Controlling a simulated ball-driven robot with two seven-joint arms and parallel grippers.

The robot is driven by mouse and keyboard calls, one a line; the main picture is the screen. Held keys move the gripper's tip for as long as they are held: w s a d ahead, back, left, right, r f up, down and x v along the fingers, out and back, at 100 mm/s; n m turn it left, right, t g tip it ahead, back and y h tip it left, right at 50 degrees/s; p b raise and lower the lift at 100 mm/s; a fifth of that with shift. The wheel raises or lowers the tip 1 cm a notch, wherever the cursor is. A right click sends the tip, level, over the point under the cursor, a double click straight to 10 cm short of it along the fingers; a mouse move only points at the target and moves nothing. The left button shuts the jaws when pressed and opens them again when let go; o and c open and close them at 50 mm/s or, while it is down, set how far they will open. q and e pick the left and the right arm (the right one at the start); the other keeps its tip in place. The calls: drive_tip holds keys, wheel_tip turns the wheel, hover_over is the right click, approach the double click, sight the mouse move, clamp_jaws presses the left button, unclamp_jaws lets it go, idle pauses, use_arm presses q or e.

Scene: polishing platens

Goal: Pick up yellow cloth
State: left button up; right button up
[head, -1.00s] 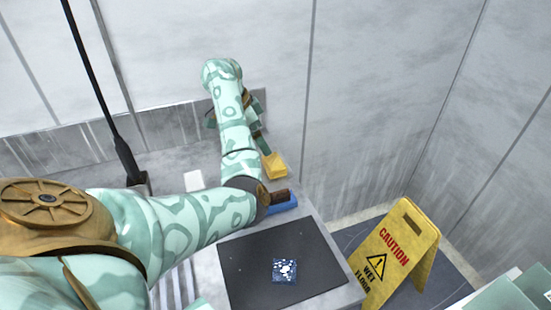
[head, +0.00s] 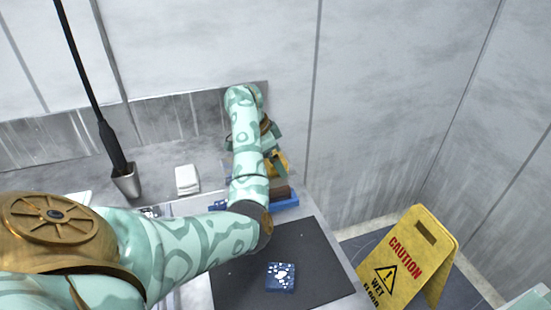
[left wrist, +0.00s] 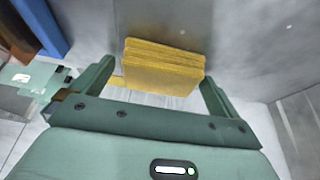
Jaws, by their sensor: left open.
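The yellow cloth (left wrist: 163,66) is a folded, layered stack lying on the grey surface near the back wall. In the head view the cloth (head: 283,160) shows only in part behind my left arm. My left gripper (left wrist: 155,78) is open, with one finger on each side of the cloth in the left wrist view. I cannot tell whether either finger touches it. In the head view my left gripper (head: 272,148) is partly hidden by its own arm at the back of the bench. My right gripper is not in view.
A brown block (head: 281,192) and a blue object (head: 286,204) lie just in front of the cloth. A white folded stack (head: 187,179) lies to the left. A dark mat (head: 318,250) holds a blue-and-white square (head: 280,277). A yellow caution sign (head: 410,258) stands at right.

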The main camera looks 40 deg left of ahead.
sight(280, 155)
use_arm(q)
drive_tip(key=c, duration=0.9)
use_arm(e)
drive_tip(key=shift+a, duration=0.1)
use_arm(q)
drive_tip(key=shift+r, duration=0.1)
drive_tip(key=shift+c, duration=0.2)
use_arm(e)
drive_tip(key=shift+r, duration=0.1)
use_arm(q)
drive_tip(key=shift+r, duration=0.3)
wheel_tip(280, 155, up, 3)
drive_tip(key=shift+f+p, duration=0.1)
drive_tip(key=shift+p, duration=0.85)
drive_tip(key=s+d+r+p, duration=0.5)
drive_tip(key=d+r+p, duration=0.3)
drive_tip(key=d, duration=0.5)
drive_tip(key=shift+r, duration=0.7)
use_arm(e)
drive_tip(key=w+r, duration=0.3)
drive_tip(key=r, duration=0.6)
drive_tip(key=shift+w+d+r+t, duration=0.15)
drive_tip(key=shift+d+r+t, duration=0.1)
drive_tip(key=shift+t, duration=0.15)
